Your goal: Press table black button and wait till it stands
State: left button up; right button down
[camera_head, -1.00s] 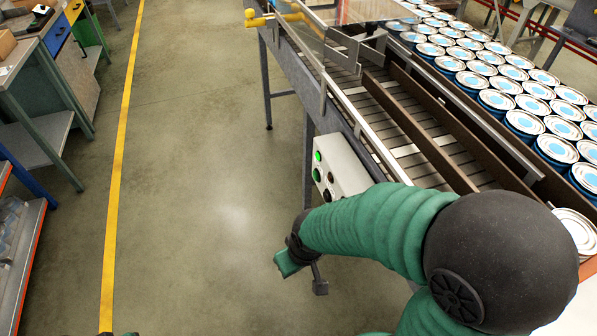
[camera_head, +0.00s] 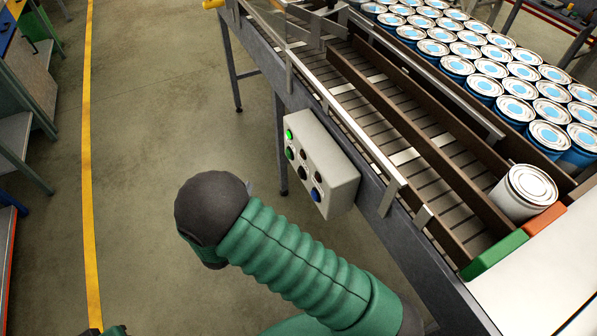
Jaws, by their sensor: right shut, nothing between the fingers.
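A light grey control box (camera_head: 338,184) is fixed to the near side of the roller conveyor (camera_head: 395,130). Its face carries a lit green light, a black button (camera_head: 302,172), a blue button (camera_head: 316,195) and other small dark controls. My right arm crosses the lower middle, its dark joint left of and below the box. Only a small grey tip of my right gripper (camera_head: 250,187) seems to show behind that joint, apart from the buttons in the picture; it is shut and empty. The rest of it is hidden. My left gripper is not clearly in view.
A white can (camera_head: 528,190) appears upright at the near right end of the conveyor, beside green and orange blocks (camera_head: 496,256). Many blue-sided cans (camera_head: 490,68) stand behind the rails. The floor left of the conveyor is clear, with a yellow line (camera_head: 88,170).

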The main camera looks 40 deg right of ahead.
aim_at(301, 174)
jog(key=s+d+r+m+h, duration=0.1)
jog(key=s+d+h, duration=0.3)
jog(key=d, duration=0.6)
jog(key=shift+s+d+m+g+p, duration=0.2)
jog(key=shift+s+m+g+p, duration=0.2)
jog(key=shift+s+m, duration=0.4)
jog(key=shift+s, duration=0.15)
dwell(1.4)
jog(key=shift+s+d, duration=0.1)
jog(key=shift+d, duration=0.3)
jog(key=shift+s+d+r, duration=0.1)
jog(key=shift+d, duration=0.3)
dwell(0.5)
dwell(0.4)
jog(key=shift+w+a, duration=0.2)
jog(key=shift+a, duration=0.65)
